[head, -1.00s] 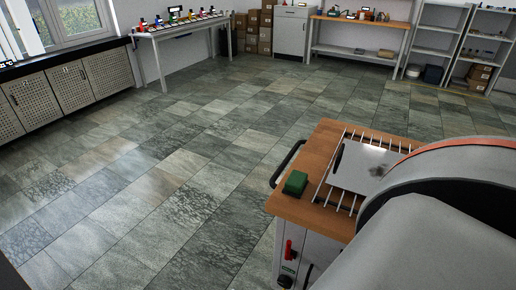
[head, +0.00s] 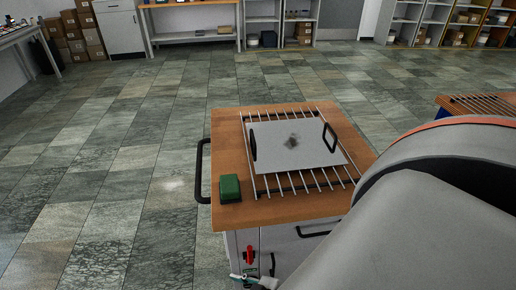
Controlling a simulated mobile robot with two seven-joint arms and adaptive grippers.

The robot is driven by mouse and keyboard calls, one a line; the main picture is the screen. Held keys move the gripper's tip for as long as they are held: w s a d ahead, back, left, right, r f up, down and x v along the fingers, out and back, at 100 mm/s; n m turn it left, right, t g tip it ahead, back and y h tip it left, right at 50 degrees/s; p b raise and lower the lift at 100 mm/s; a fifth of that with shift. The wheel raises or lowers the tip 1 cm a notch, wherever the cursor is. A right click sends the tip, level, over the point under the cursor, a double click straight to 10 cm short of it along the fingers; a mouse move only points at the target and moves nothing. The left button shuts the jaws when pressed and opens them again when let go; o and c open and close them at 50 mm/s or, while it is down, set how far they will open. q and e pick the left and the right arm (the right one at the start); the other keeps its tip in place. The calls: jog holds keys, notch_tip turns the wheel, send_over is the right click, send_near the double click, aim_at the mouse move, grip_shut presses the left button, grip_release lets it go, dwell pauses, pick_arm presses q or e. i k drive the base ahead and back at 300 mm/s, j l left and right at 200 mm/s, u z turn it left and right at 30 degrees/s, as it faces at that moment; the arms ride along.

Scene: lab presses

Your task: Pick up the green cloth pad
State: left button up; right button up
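The green cloth pad (head: 230,188) is a small dark green block. It lies on the wooden top of a cart (head: 224,135), near its front left corner, beside a wire rack (head: 318,182). Nothing touches it from above. Neither of my grippers is in view. A large grey rounded part of my own body fills the lower right of the head view and covers what lies behind it.
On the rack lies a grey metal plate (head: 275,155) with two black handles and a dark smudge. The cart has a black side handle (head: 202,168) and a red switch (head: 250,256). Another slatted wooden top (head: 480,104) stands at right. Tiled floor is clear at left.

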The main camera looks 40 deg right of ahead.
aim_at(229, 185)
jog(key=i+j+z, duration=0.1)
jog(key=z, duration=0.4)
jog(key=i+j+z, duration=0.1)
jog(key=z, duration=0.35)
jog(key=i+j+z, duration=0.1)
jog(key=z, duration=0.4)
jog(key=j, duration=0.1)
